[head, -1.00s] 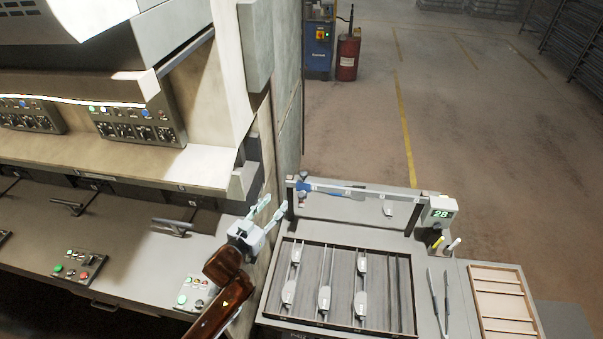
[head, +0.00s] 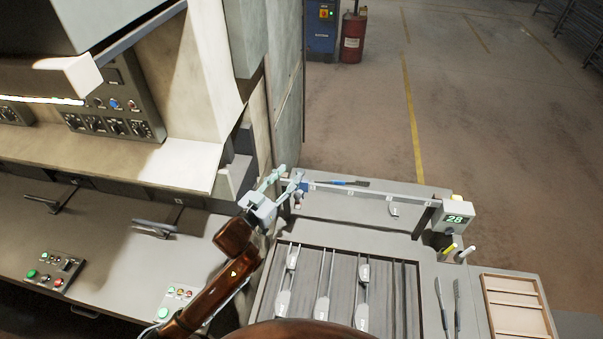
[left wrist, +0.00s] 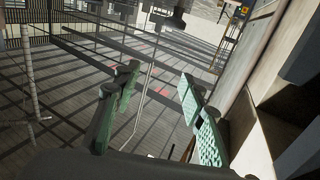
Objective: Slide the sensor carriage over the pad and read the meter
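A rail (head: 370,193) runs across the back of the grey bench, with a small blue carriage (head: 302,187) at its left end. The meter (head: 455,219) at the rail's right end shows a green 28. A small pale piece, perhaps the pad (head: 394,210), lies beneath the rail, left of the meter. My left gripper (head: 284,177) is open beside the rail's left end, its fingers close to the carriage; whether they touch is unclear. In the left wrist view the green fingers (left wrist: 158,105) are apart with nothing clearly between them. My right gripper is not in view.
The machine wall is close on the left.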

